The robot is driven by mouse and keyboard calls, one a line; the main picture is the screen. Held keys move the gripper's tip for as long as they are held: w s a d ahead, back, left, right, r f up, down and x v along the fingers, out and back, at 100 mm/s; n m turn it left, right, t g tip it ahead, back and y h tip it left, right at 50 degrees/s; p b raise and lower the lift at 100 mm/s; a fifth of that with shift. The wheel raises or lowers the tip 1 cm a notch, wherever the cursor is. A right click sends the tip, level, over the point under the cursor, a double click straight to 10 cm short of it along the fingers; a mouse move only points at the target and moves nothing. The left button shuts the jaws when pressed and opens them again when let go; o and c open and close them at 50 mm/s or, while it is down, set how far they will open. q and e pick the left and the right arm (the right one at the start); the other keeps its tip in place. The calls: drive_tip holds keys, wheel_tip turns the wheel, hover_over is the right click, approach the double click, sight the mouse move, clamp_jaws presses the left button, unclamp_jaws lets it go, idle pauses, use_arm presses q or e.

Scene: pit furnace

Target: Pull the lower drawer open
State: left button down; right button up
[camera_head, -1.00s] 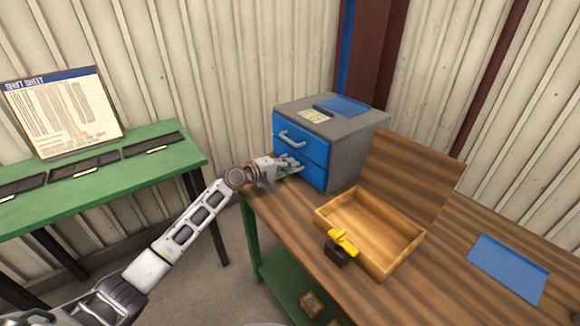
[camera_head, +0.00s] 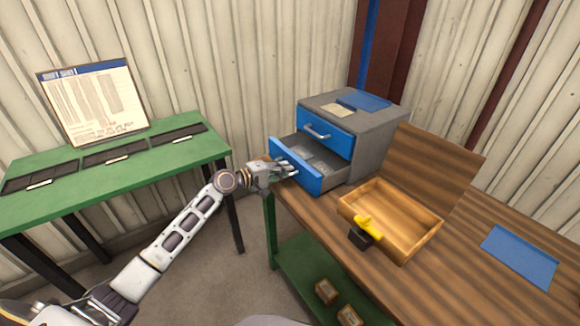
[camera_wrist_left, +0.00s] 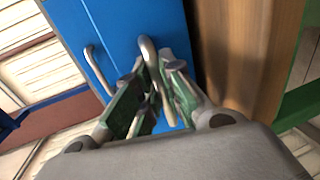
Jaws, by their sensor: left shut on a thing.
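A grey cabinet (camera_head: 378,140) with two blue drawers stands on the wooden bench. The lower drawer (camera_head: 318,180) is pulled out toward my left arm, and pale flat items show inside it. The upper drawer (camera_head: 327,136) is shut. My left gripper (camera_head: 285,169) is at the front of the lower drawer. In the left wrist view its fingers (camera_wrist_left: 152,95) are shut around the metal handle (camera_wrist_left: 149,55) of the lower drawer. The upper drawer's handle (camera_wrist_left: 98,66) is beside it, free. My right gripper is not in view.
An open wooden box (camera_head: 392,247) stands on the bench (camera_head: 470,270), with a yellow-handled dark object (camera_head: 366,229) at its front corner. A blue sheet (camera_head: 520,256) lies to the right. A green table (camera_head: 190,160) with dark trays and a notice board stands at left.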

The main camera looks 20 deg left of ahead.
use_arm(q)
drive_tip(key=shift+s+a+f, duration=0.1)
drive_tip(key=shift+s+a, duration=0.25)
drive_tip(key=shift+s, duration=0.2)
drive_tip(key=shift+s+a, duration=0.2)
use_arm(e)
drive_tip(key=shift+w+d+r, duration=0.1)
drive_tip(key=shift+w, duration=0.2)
use_arm(q)
drive_tip(key=c, duration=1.8)
unclamp_jaws()
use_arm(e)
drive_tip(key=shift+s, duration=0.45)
use_arm(q)
drive_tip(key=shift+s+a, duration=0.1)
